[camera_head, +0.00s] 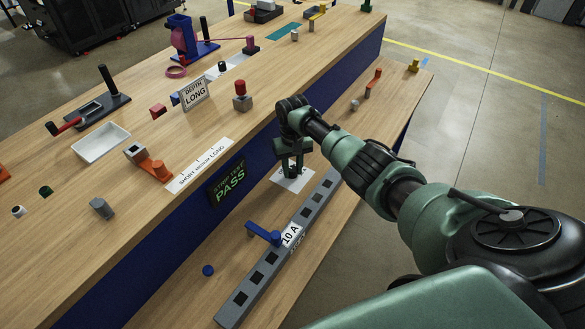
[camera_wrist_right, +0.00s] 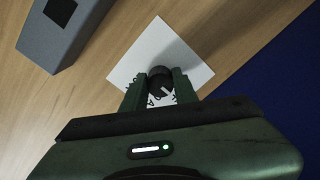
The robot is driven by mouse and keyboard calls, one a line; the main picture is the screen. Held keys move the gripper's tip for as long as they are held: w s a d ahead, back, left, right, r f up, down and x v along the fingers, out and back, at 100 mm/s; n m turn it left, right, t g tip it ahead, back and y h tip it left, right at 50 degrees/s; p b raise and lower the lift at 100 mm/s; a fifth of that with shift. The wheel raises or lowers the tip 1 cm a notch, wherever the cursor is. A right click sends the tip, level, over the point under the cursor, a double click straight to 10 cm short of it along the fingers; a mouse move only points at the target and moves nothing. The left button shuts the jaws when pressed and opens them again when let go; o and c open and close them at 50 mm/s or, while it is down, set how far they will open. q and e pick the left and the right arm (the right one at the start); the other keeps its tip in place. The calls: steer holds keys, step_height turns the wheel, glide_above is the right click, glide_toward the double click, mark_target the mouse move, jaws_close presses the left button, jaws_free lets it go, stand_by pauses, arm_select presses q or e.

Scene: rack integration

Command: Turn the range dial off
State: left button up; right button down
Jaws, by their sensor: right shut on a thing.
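The range dial (camera_wrist_right: 161,73) is a small dark round knob in the right wrist view. It stands on a white square card (camera_wrist_right: 190,58) with dark printed marks that I cannot read. My right gripper (camera_wrist_right: 160,88) is shut on the dial, one finger on each side of it. In the head view my right gripper (camera_head: 291,167) reaches down over the white card (camera_head: 294,183) on the lower shelf and hides the dial there. The direction the dial points cannot be told. My left gripper is not in view.
A grey bar with square holes (camera_head: 243,296) runs beside the card, with a "10 A" label (camera_head: 291,235) and a blue lever (camera_head: 264,234). The upper bench's blue front panel (camera_head: 150,250) rises close by. A "PASS" display (camera_head: 229,182) hangs on it.

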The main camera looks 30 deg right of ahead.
mark_target(293, 169)
steer(key=shift+w+r, duration=0.1)
steer(key=c, duration=1.1)
jaws_free()
step_height(293, 169, up, 8)
steer(key=shift+f, duration=0.1)
steer(key=shift+f, duration=0.1)
